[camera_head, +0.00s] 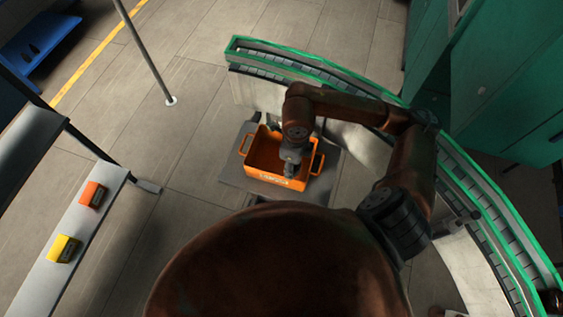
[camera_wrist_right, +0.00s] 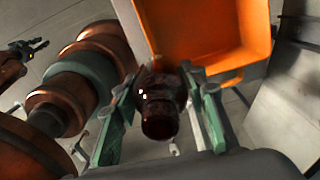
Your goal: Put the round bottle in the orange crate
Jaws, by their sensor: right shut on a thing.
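The orange crate (camera_head: 258,177) stands on a dark flat surface near the middle of the head view. Its wall also shows at the top of the wrist view (camera_wrist_right: 205,30). My right gripper (camera_head: 290,168) is over the crate in the head view, pointing down. In the wrist view my right gripper (camera_wrist_right: 158,90) is shut on a dark amber bottle with a rounded body (camera_wrist_right: 159,118), one green finger on each side. The bottle cannot be made out in the head view. A small dark claw-like part (camera_wrist_right: 27,47), likely my left gripper, shows at the wrist view's left edge; its opening is unclear.
A curved green-edged roller conveyor (camera_head: 335,72) runs behind and to the right of the crate. A grey shelf at left holds an orange box (camera_head: 92,194) and a yellow box (camera_head: 63,248). A thin metal pole (camera_head: 148,52) stands on the tiled floor. Teal cabinets (camera_head: 505,90) are at right.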

